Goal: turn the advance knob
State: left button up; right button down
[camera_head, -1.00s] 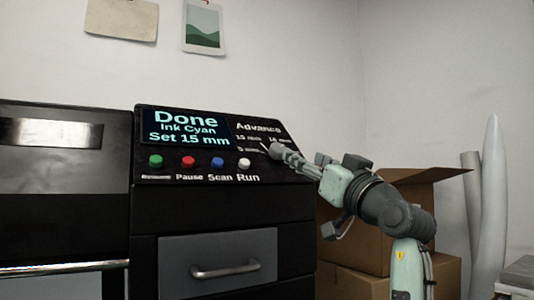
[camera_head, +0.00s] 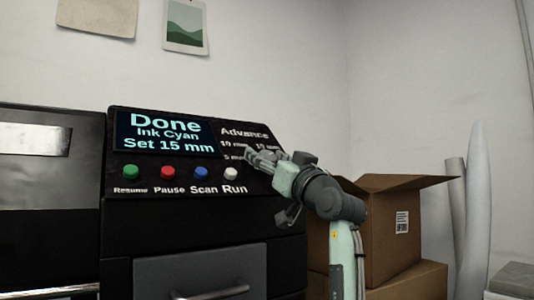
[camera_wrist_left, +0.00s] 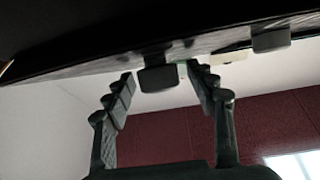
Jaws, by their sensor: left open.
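The black control panel (camera_head: 180,187) carries a lit screen (camera_head: 168,135) reading "Done", "Ink Cyan", "Set 15 mm". The Advance label (camera_head: 245,132) sits right of the screen, with mm marks below it. My left gripper (camera_head: 256,155) is in front of these marks and hides the advance knob in the head view. In the left wrist view a dark block-like knob (camera_wrist_left: 158,78) sticks out of the panel. My open left gripper (camera_wrist_left: 160,78) has one finger on either side of it, with small gaps visible. My right gripper is in neither view.
Green, red, blue and white buttons (camera_head: 231,173) line the panel below the screen. A drawer handle (camera_head: 213,290) is beneath. Another dark block (camera_wrist_left: 270,39) protrudes at right in the wrist view.

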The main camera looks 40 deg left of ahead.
pick_arm(q)
jog(key=shift+w+a+r, duration=0.1)
jog(key=shift+w+a, duration=0.05)
jog(key=shift+a, duration=0.05)
jog(key=c, duration=1.2)
